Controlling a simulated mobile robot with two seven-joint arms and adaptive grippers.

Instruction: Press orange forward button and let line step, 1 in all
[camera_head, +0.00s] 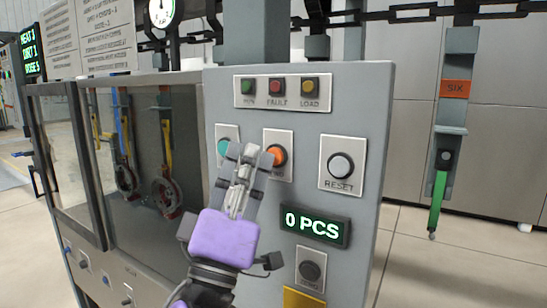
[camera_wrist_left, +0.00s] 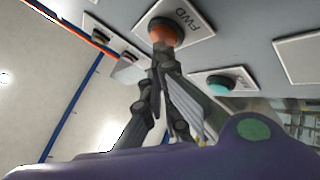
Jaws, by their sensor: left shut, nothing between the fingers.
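The orange forward button (camera_head: 279,156) sits on a white plate on the grey control panel (camera_head: 350,100); part of its plate is hidden by my gripper. In the left wrist view the orange button (camera_wrist_left: 163,31) has the label FWD beside it. My left gripper (camera_head: 251,153) is shut and empty, its fingertips just left of the orange button, between it and the teal button (camera_head: 223,146). In the left wrist view the fingertips (camera_wrist_left: 163,62) overlap the orange button's edge; I cannot tell whether they touch it. The counter (camera_head: 314,225) reads 0 PCS. My right gripper is out of view.
A RESET button (camera_head: 340,165) is right of the orange one. FAULT (camera_head: 277,86) and other lamps sit above. Below the counter is another dark button (camera_head: 311,270).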

